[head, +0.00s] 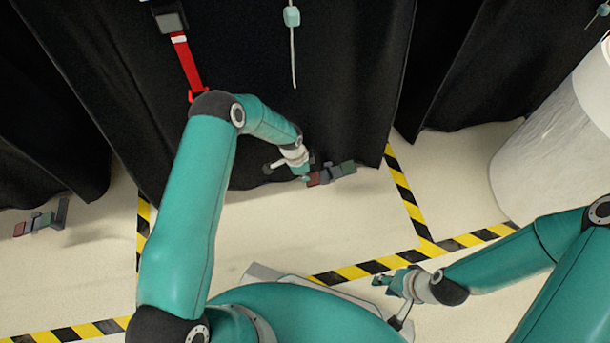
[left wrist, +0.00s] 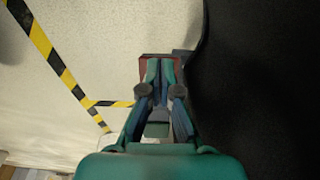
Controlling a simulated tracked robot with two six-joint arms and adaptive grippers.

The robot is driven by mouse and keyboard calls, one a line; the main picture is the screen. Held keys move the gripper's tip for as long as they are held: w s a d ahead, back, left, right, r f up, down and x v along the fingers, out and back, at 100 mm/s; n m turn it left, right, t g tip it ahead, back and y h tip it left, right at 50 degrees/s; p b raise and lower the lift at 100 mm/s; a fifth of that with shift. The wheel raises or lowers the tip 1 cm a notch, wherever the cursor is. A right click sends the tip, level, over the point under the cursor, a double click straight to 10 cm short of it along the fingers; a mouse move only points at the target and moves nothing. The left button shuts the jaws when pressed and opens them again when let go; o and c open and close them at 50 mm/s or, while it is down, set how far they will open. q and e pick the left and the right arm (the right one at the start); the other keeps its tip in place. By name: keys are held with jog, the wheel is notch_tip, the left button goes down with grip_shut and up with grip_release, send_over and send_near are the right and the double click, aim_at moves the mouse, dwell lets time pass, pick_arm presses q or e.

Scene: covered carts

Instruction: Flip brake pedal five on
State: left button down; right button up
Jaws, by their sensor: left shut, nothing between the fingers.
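A brake pedal unit (head: 333,174) sits at the foot of the black curtain, with a dark red pad at its left end and a green pad at its right end. No number can be read on it. My left gripper (head: 305,178) is shut and empty, its tips at the red end. In the left wrist view the shut fingertips (left wrist: 160,64) lie over the dark red pad (left wrist: 146,66); whether they touch it I cannot tell. My right gripper (head: 382,281) is low at right, away from the pedal; its fingers are too small to judge.
A second pedal unit (head: 40,222) lies on the floor at far left. A red strap (head: 187,65) and a pale cord handle (head: 292,17) hang before the curtain (head: 340,80). A white wrapped cylinder (head: 550,145) stands right. Yellow-black tape (head: 405,195) marks the mostly clear floor.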

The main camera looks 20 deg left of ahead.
pick_arm(q)
jog(key=s+a+r+p, duration=0.3)
jog(key=a+r+p, duration=0.1)
jog(key=r, duration=0.6)
jog(key=shift+s+a+r, duration=0.3)
jog(key=shift+s+a, duration=0.05)
jog(key=shift+a, duration=0.4)
